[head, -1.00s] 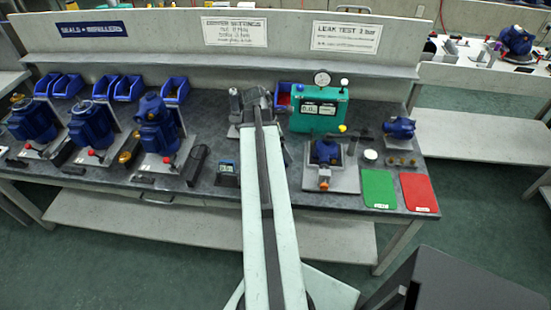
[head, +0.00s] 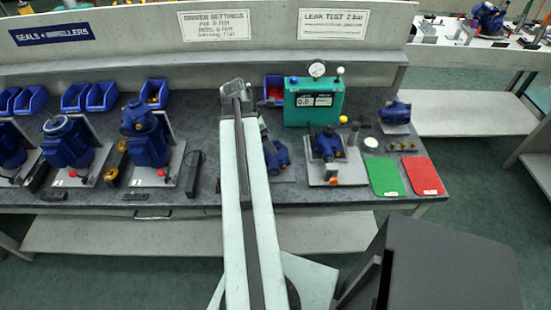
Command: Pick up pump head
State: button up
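Several blue pump parts stand on the grey bench, and I cannot tell which one the task means. One blue pump part (head: 277,155) sits just right of my arm and is partly hidden by it. Another blue part (head: 328,145) sits on a pale fixture plate in front of the green tester. A third blue part (head: 396,112) lies at the back right of the bench. My gripper (head: 236,90) is at the far end of my outstretched arm, over the back of the bench. Its fingers are too small and hidden to read, and I see nothing held.
The green leak tester (head: 315,101) with its gauge stands behind the fixture. Green (head: 385,177) and red (head: 423,176) mats lie at the right front. Blue motor units (head: 146,140) on plates and blue bins (head: 102,97) fill the left. A low wall (head: 120,65) closes the back.

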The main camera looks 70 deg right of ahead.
jog(key=shift+s+d+f, duration=0.15)
jog(key=shift+d+f, duration=0.05)
jog(key=shift+f, duration=0.25)
jog(key=b+x, duration=0.4)
jog(key=x, duration=0.1)
jog(key=shift+s+d+b, duration=0.1)
jog(key=shift+b, duration=0.25)
jog(key=shift+r, duration=0.1)
jog(key=shift+c, duration=0.3)
jog(key=c, duration=1.5)
jog(key=shift+o, duration=0.2)
jog(key=shift+r, duration=0.1)
notch_tip(320, 180, up, 10)
jog(key=p, duration=1)
jog(key=shift+p, duration=0.4)
